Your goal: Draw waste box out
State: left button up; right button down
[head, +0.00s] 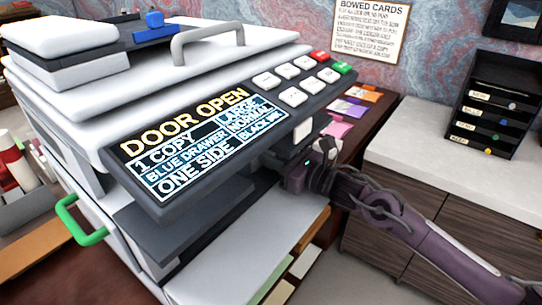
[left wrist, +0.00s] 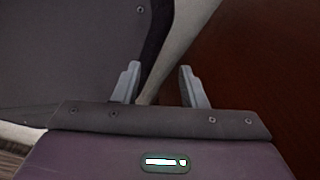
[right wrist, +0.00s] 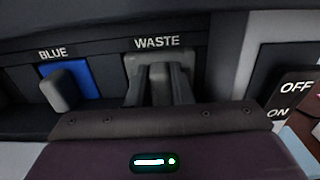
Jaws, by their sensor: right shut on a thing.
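The waste box (right wrist: 132,62) sits in a dark bay under the white word WASTE in the right wrist view. It has a grey front grip. My right gripper (right wrist: 158,82) is shut on that grip, with a finger on each side. In the head view my right gripper (head: 290,180) reaches in from the right under the copier's (head: 125,128) control panel; its fingertips and the waste box are hidden there. My left gripper (left wrist: 160,88) shows only in the left wrist view. Its fingers are apart, with nothing between them.
A blue unit (right wrist: 84,80) with a grey knob is left of the waste box. An OFF/ON switch plate (right wrist: 290,95) is to the right. The copier display (head: 200,145) reads DOOR OPEN. A green handle (head: 78,220) juts from its left side. A cabinet (head: 450,185) stands right.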

jog(key=v, duration=0.2)
jog(key=shift+s+d, duration=0.2)
jog(key=shift+d, duration=0.1)
jog(key=shift+b+v, duration=0.4)
jog(key=shift+v, duration=2.2)
jog(key=b+v, duration=0.2)
jog(key=v, duration=2.1)
jog(key=shift+d+f+b, duration=0.2)
jog(key=shift+f+b, duration=0.05)
jog(key=shift+b, duration=0.05)
jog(key=shift+s, duration=0.15)
